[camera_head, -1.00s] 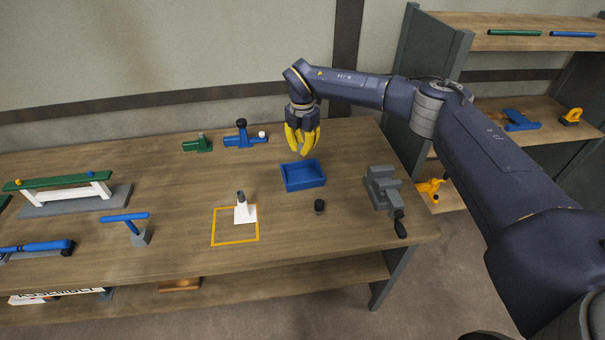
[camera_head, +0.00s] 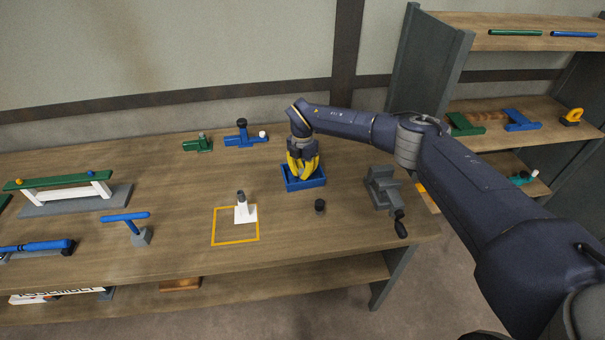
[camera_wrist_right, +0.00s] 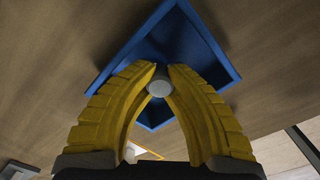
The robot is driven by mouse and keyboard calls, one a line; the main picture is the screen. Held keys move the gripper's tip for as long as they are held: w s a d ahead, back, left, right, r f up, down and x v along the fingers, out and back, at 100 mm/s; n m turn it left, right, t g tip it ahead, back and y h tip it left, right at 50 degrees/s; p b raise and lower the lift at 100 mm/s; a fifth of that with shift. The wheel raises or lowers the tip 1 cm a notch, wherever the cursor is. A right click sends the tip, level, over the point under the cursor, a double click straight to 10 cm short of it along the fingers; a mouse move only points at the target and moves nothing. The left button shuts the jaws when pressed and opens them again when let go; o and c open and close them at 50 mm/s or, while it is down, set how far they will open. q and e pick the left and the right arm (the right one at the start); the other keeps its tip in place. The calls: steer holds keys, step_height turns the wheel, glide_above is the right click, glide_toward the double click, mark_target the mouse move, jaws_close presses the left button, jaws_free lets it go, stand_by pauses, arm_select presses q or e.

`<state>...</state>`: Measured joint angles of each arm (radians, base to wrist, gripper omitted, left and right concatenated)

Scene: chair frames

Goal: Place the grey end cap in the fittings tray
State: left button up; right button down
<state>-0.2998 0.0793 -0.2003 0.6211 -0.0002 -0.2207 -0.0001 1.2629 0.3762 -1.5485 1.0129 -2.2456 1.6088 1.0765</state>
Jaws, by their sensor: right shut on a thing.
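My right gripper (camera_head: 303,168) has yellow fingers and is down at the blue fittings tray (camera_head: 289,186) on the workbench. In the right wrist view the fingertips are shut on the grey end cap (camera_wrist_right: 159,83), a small round grey piece. The blue tray (camera_wrist_right: 217,52) lies just beyond the fingertips there. The cap is over the tray's inside; I cannot tell if it touches the tray floor. In the head view the fingers hide the cap. My left gripper is not in view.
A black knob-like piece (camera_head: 320,205) stands right of the tray's front. A grey vise (camera_head: 382,187) is further right. Blue and green fittings (camera_head: 241,136) lie at the back. Shelves stand at right.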

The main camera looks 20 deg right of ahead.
mark_target(303, 171)
steer(key=shift+f, duration=0.25)
steer(key=shift+f, duration=0.1)
steer(key=c, duration=1.8)
jaws_free()
steer(key=shift+f, duration=0.1)
step_height(303, 171, up, 12)
steer(key=shift+r, duration=0.2)
